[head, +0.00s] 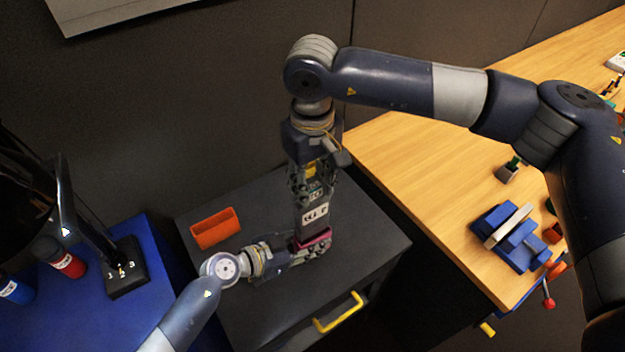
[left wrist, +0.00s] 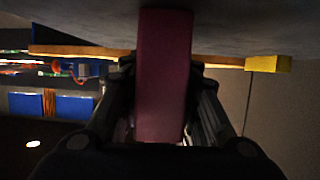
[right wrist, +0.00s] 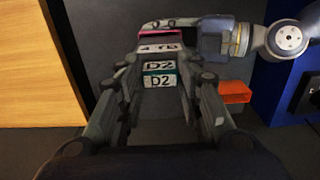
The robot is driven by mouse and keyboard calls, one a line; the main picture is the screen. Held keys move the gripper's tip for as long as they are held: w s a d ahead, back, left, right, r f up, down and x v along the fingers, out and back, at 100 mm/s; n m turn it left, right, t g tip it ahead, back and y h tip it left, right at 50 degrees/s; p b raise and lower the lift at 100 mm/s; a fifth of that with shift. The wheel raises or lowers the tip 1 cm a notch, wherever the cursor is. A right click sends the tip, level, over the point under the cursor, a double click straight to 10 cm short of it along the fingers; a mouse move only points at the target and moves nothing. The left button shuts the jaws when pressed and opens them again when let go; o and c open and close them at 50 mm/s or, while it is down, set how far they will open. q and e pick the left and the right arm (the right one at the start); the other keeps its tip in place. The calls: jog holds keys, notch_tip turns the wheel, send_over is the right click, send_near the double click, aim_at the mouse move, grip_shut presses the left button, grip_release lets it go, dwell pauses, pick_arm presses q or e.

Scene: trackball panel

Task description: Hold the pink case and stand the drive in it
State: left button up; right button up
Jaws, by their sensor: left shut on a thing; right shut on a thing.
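The pink case (head: 318,240) is on the dark grey cabinet top (head: 365,215). My left gripper (head: 300,254) is shut on it from the left side; in the left wrist view the case (left wrist: 163,75) fills the space between the fingers. My right gripper (head: 314,192) points down and is shut on the drive (head: 315,215), which has a white label. In the right wrist view the drive (right wrist: 159,81) reads D2 and lies between the fingers, with the pink case (right wrist: 155,35) beyond it. The drive is upright over the case, its lower end at the case; how deep it sits is hidden.
An orange open box (head: 215,228) lies on the cabinet top to the left. A yellow drawer handle (head: 338,312) is at the cabinet front. A blue surface (head: 150,320) is at left, and a wooden bench (head: 430,180) with a blue vise (head: 505,235) at right.

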jog(key=shift+f, duration=4.75)
jog(key=o, duration=1.1)
jog(key=shift+o, duration=0.2)
notch_tip(320, 180, up, 12)
jog(key=shift+r, duration=0.1)
notch_tip(320, 180, up, 11)
send_over(313, 212)
jog(key=w, duration=0.1)
jog(key=shift+w+a, duration=0.1)
pick_arm(q)
jog(key=o, duration=1.1)
jog(key=shift+o, duration=0.2)
